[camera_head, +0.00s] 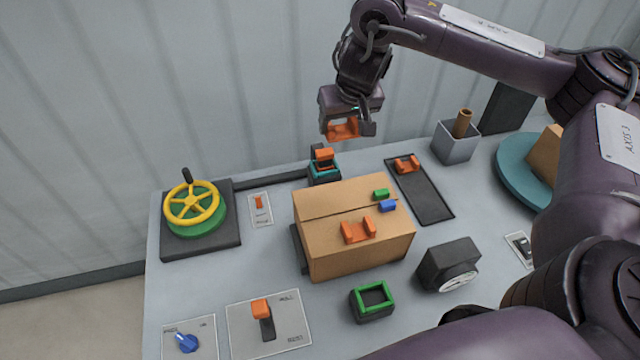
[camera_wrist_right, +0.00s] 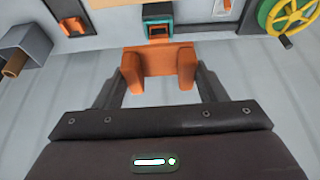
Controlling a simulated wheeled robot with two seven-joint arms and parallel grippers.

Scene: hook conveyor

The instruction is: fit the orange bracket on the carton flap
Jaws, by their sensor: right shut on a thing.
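My right gripper (camera_head: 347,131) is shut on an orange bracket (camera_head: 342,128), raised above the table's back edge, behind the carton. In the right wrist view the bracket (camera_wrist_right: 160,62) sits between the two fingers, its raised ends against them. The brown carton (camera_head: 330,258) stands mid-table, apart from the gripper; a seam crosses its top. A second orange bracket (camera_head: 358,230) sits on the carton's top near the front edge. A third orange bracket (camera_head: 407,165) lies on a dark tray (camera_head: 430,205). My left gripper is not in view.
A teal fixture with an orange top (camera_head: 324,166) stands behind the carton. A grey bin (camera_head: 456,143), yellow handwheel (camera_head: 191,204), dark gauge (camera_head: 448,265) and green-rimmed box (camera_head: 373,299) stand around.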

